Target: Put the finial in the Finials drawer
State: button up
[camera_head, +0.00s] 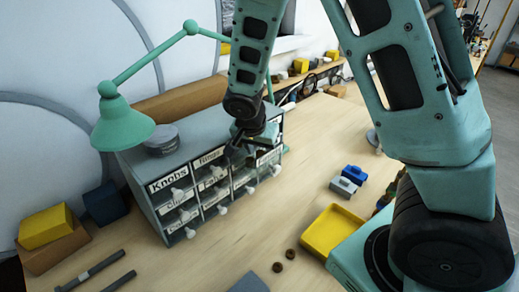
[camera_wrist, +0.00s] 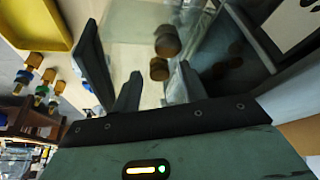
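A grey cabinet of small drawers (camera_head: 156,198) with white labels and pale knobs stands on the table in the head view. The top left label reads Knobs. The label beside it (camera_head: 210,158) may read Finials, but it is too small to be sure. My gripper (camera_head: 236,152) is at the cabinet's upper front. In the wrist view my gripper's fingers (camera_wrist: 153,92) are apart, with nothing visibly held. Two small brown round pieces (camera_head: 283,260) lie on the table in front of the cabinet; similar brown pieces (camera_wrist: 165,54) show beyond the fingertips. I cannot tell which piece is the finial.
A yellow tray (camera_head: 331,230) lies right of the brown pieces. Blue and grey blocks (camera_head: 349,180) sit behind it. A green lamp (camera_head: 122,122) hangs over the cabinet's left end. Dark bars (camera_head: 95,271) lie at front left. The table between cabinet and tray is mostly clear.

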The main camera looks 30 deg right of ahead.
jog(key=shift+a+r, duration=0.2)
jog(key=shift+r, duration=0.35)
jog(key=b+v, duration=0.2)
jog(key=v, duration=0.9)
jog(key=s+a+f+n+g+y, duration=0.1)
jog(key=s+a+f+n+y, duration=0.1)
jog(key=s+a+n, duration=0.5)
jog(key=s+a+f+n+g+y, duration=0.1)
jog(key=s+a+f+n+y, duration=0.1)
jog(key=s+a+n, duration=0.6)
jog(key=s+n, duration=0.4)
jog(key=s, duration=0.3)
jog(key=shift+s+a, duration=0.25)
jog(key=shift+s, duration=0.05)
